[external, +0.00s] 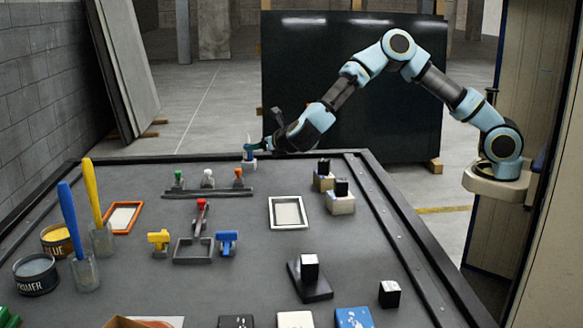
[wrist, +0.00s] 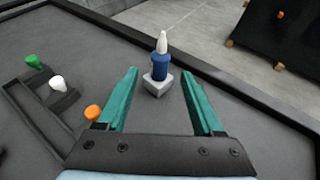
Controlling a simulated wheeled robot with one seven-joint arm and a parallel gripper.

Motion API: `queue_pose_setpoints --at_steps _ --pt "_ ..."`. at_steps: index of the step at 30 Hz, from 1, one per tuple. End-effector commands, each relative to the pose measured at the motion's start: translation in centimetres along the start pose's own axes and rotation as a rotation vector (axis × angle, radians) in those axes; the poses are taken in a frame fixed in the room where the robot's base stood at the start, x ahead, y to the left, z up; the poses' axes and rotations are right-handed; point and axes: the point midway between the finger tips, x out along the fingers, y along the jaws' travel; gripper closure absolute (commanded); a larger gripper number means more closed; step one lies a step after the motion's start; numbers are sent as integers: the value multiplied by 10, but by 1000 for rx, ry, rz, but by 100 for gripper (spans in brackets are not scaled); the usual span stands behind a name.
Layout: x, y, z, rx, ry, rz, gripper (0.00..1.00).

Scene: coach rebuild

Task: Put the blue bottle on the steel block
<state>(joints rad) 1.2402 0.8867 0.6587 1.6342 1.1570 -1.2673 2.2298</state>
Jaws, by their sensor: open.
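The blue bottle (wrist: 161,64), with a white nozzle, stands upright on the small grey steel block (wrist: 157,84) near the table's far edge. In the external view the bottle (external: 249,152) and the block (external: 249,163) show small beside the gripper. My gripper (wrist: 160,75) is open, its green fingers pointing toward the bottle, one on each side in the wrist view. Gaps show between the fingers and the bottle, and nothing is held. In the external view my gripper (external: 262,142) is low over the far edge, partly hiding the bottle.
A dark rack with green, white and orange-topped pieces (external: 208,192) lies left of the block. A white-framed tray (external: 271,213) and pale blocks with black tops (external: 341,203) are nearer and to the right. The raised table rim (wrist: 235,88) runs close behind the block.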

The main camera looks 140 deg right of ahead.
Motion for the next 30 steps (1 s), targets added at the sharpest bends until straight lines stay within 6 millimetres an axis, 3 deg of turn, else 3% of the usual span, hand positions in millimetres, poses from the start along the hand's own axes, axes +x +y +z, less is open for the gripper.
queue_pose_setpoints --at_steps 11,14,16,17,20,21,23,24,27,29,30 --pt "-10 0 0 -3 0 2 32" --pt "-23 15 0 -69 -10 56 32" --pt "-46 39 -3 -196 -32 153 32" --pt "-61 53 -5 -274 -47 210 32" --pt "-129 101 -21 -623 -133 444 32" --pt "-163 118 -31 -789 -186 546 32" --pt "-215 135 -52 -1048 -280 695 32" --pt "-251 142 -67 -1224 -355 790 32" --pt "-336 135 -112 -1672 -580 1011 32" --pt "-384 115 -141 -1942 -747 1134 32" --pt "-412 96 -160 -2122 -873 1212 32"
